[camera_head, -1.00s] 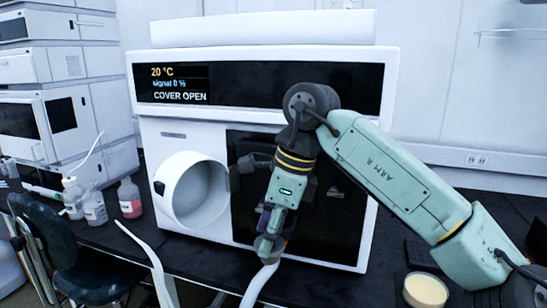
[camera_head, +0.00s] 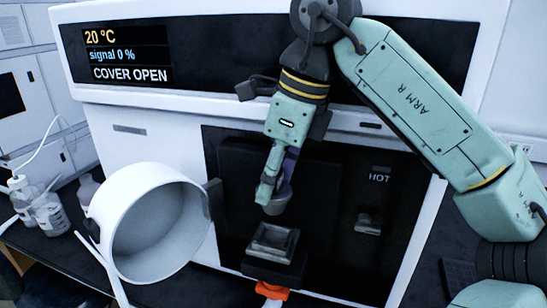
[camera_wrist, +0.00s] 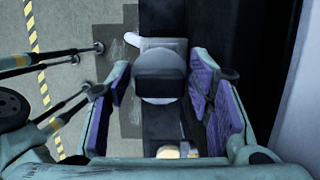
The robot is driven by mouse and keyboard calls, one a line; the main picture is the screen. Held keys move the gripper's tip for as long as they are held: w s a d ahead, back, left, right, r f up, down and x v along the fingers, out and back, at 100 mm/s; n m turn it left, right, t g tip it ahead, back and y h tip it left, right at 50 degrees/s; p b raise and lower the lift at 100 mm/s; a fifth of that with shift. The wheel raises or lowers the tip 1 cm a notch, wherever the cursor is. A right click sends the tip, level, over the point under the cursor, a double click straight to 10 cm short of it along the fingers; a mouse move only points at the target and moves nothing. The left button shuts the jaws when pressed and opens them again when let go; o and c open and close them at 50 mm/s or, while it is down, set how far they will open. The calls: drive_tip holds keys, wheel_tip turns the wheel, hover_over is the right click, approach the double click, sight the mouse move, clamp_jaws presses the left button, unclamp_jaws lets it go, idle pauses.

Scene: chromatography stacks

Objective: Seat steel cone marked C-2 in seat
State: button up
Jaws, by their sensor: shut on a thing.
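My gripper (camera_head: 268,190) points down in front of the dark recess of the white instrument, shut on a small grey steel cone (camera_head: 277,203). No C-2 mark is legible on the cone. Below it, apart by a small gap, is a square grey seat (camera_head: 273,242) on a dark block. The cone hangs above the seat, roughly in line with it. In the wrist view my gripper's (camera_wrist: 163,88) purple-padded fingers flank a grey rounded shape with a dark block; I cannot tell its exact contact with the pads.
The round white cover (camera_head: 160,230) stands swung open left of the seat. An orange part (camera_head: 271,290) sits under the seat. The instrument display (camera_head: 125,55) reads 20 °C, signal 0 %, COVER OPEN. Bottles (camera_head: 45,212) stand at far left.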

sight(274, 210)
drive_tip(key=shift+w, duration=0.1)
drive_tip(key=shift+f, duration=1.7)
drive_tip(key=shift+f+b, duration=1.35)
drive_tip(key=shift+f, duration=0.25)
drive_tip(key=o, duration=1.3)
drive_tip(key=shift+c, duration=0.2)
drive_tip(key=shift+o, duration=1.1)
drive_tip(key=shift+d+r, duration=0.1)
drive_tip(key=shift+r, duration=0.45)
drive_tip(key=v, duration=1)
drive_tip(key=shift+d+r, duration=0.1)
drive_tip(key=shift+r, duration=0.45)
drive_tip(key=shift+s, duration=0.25)
